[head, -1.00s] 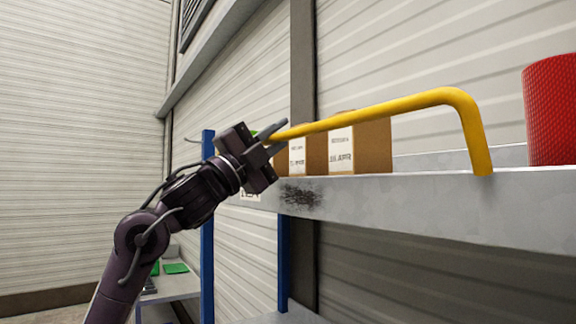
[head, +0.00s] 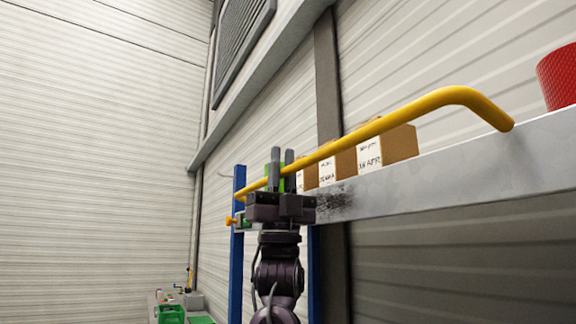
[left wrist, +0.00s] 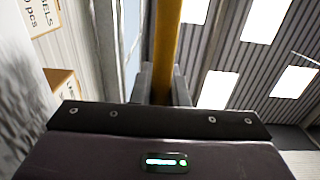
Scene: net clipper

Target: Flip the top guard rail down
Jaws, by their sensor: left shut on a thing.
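The yellow guard rail (head: 400,115) runs along the front of the grey shelf (head: 450,155). Its bent right end meets the shelf edge, and its leg leans out at a slant. My left gripper (head: 282,168) points up with one finger on each side of the rail, near its left end, and is shut on it. In the left wrist view the rail (left wrist: 167,38) runs down between the two fingers (left wrist: 162,88). The gripper body hides the part of the rail closest to the wrist camera. My right gripper is not in view.
Cardboard boxes (head: 385,148) and a red cylinder (head: 558,78) stand on the shelf behind the rail. A blue post (head: 237,245) rises left of the gripper. A green bin (head: 171,314) sits low at the left. The space left of the post is open.

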